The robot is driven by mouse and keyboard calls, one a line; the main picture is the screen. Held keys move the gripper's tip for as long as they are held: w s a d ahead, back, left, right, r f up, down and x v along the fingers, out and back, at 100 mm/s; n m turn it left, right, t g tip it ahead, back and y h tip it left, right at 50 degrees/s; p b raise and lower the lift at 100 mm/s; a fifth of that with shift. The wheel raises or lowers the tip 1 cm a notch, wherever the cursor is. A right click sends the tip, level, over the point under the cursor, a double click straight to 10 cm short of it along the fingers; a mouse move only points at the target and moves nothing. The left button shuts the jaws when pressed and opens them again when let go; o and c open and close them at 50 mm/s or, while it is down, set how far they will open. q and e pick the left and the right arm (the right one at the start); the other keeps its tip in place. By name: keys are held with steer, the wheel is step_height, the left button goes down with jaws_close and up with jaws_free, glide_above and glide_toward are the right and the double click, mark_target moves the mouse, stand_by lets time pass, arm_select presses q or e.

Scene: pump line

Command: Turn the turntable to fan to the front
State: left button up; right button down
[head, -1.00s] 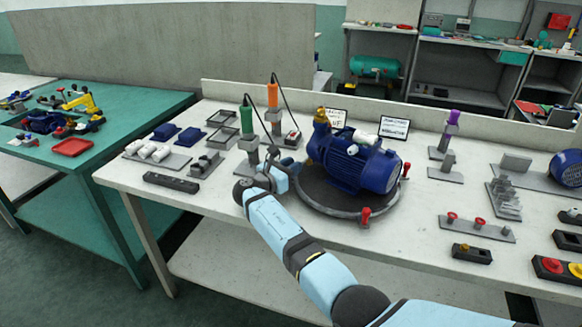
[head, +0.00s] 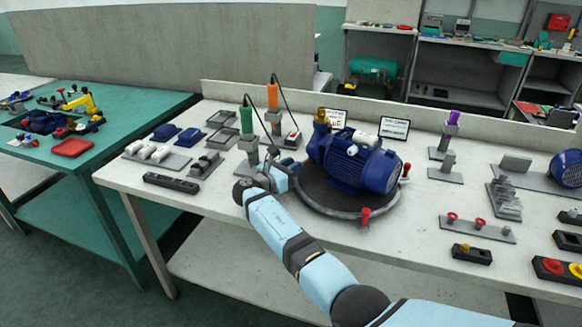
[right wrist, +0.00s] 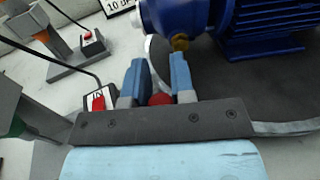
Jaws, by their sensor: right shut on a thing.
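The round dark turntable (head: 330,201) sits on the white bench with the blue pump motor (head: 356,163) on top. Red knobs stand on its rim, one at the front (head: 365,216) and one at the right (head: 406,169). My right gripper (head: 284,170) is at the turntable's left edge. In the right wrist view my gripper (right wrist: 160,88) is shut on a red knob (right wrist: 161,99), which shows between its two blue-grey fingers. The turntable rim (right wrist: 285,128) and motor (right wrist: 262,30) lie beyond the fingers. My left gripper is not in view.
Green (head: 246,118) and orange (head: 273,95) corded tools stand in holders close behind my right gripper. Small signs (head: 394,128) stand behind the turntable. A red-knob rack (head: 477,229) lies to the right. The bench front before the turntable is clear.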

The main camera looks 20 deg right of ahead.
steer(key=shift+d+f, duration=0.1)
steer(key=shift+d, duration=0.2)
stand_by(0.6)
steer(key=c, duration=1)
jaws_free()
steer(key=shift+d, duration=0.15)
steer(key=shift+a, duration=0.2)
